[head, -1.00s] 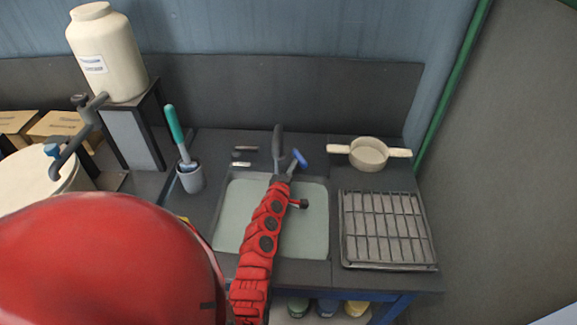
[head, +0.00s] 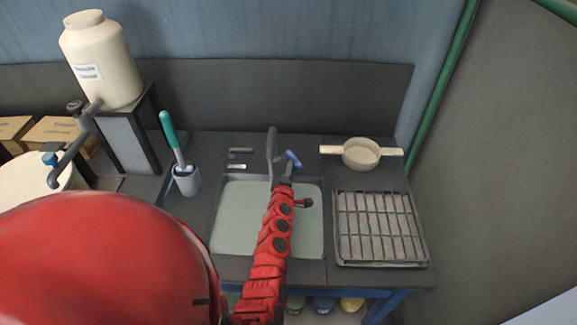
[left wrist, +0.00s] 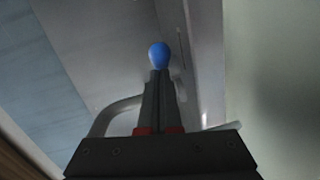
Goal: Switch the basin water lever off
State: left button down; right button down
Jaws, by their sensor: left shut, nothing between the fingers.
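The basin water lever (head: 293,159) is a small blue handle just right of the curved grey faucet (head: 271,150), behind the basin (head: 232,218). My left gripper (head: 287,172) reaches over the basin and lies just in front of the lever. In the left wrist view its two dark fingers (left wrist: 160,74) are shut with nothing between them. The lever's rounded blue end (left wrist: 158,53) shows just beyond the fingertips; I cannot tell whether they touch. The faucet's grey curve (left wrist: 118,112) is left of the fingers. Whether water runs is hidden. My right gripper is not in view.
A wire dish rack (head: 381,228) stands right of the basin, with a two-handled pan (head: 361,153) behind it. A brush holder (head: 187,181) stands left. A cream jug (head: 102,58) sits on a raised stand. The wall closes the back.

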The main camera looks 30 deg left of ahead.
aim_at(303, 171)
pick_arm(q)
jog(key=shift+w+d+n+g+y+p, duration=0.1)
jog(key=shift+d+n+g+y+p, duration=0.05)
jog(key=shift+n+g+y+p, duration=0.35)
jog(key=shift+w+d+r+y+p, duration=0.15)
jog(key=shift+w+d+y+p, duration=0.25)
jog(key=shift+p, duration=0.5)
jog(key=shift+w+d+f, duration=0.25)
jog(key=shift+w+d, duration=0.15)
jog(key=shift+w+d+r+b, duration=0.1)
jog(key=shift+w+d+b, duration=0.15)
jog(key=shift+w, duration=0.3)
jog(key=shift+w+d+b, duration=0.25)
jog(key=shift+w, duration=0.25)
